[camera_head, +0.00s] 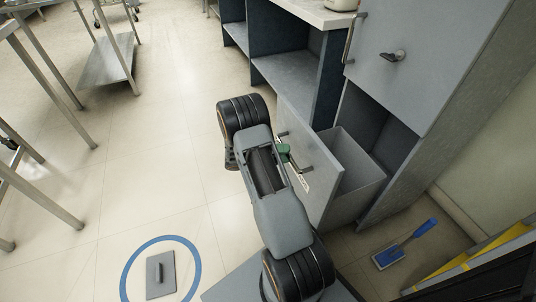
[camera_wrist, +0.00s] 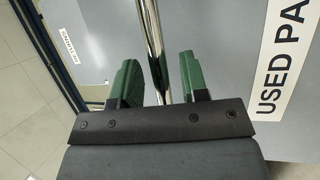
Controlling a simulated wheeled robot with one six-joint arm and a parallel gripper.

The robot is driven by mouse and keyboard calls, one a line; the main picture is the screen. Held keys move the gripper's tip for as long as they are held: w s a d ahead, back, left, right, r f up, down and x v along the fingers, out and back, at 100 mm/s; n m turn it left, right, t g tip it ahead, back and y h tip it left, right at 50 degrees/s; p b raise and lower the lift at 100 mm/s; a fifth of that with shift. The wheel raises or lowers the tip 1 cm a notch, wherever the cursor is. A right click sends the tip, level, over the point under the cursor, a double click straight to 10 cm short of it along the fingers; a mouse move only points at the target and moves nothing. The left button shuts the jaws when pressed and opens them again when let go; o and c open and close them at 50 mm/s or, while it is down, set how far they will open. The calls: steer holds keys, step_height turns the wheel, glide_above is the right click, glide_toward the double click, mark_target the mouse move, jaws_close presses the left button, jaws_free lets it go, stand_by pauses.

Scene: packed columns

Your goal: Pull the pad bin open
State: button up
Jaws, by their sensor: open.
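The pad bin (camera_head: 352,172) is a grey pull-out bin low in the cabinet. It stands out from the cabinet, and its inside shows from above. Its front panel has a white label (camera_wrist: 280,75) reading "USED PA", cut off by the frame edge. A chrome bar handle (camera_wrist: 153,35) runs along the front. My gripper (camera_wrist: 158,62) is open, with its green fingers on either side of the handle and visible gaps to it. In the head view, my gripper (camera_head: 284,152) is at the bin's front, partly hidden by my arm.
Grey cabinet doors with a handle (camera_head: 393,55) rise above and right of the bin. Open shelves (camera_head: 290,75) stand behind it. A blue brush (camera_head: 404,245) lies on the floor at right. A plate with a handle (camera_head: 160,275) lies in a blue ring.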

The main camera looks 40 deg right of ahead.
steer(key=p+v, duration=1.2)
steer(key=shift+w+a, duration=0.25)
steer(key=shift+w, duration=0.05)
steer(key=shift+a+f+p, duration=0.1)
steer(key=shift+p, duration=0.25)
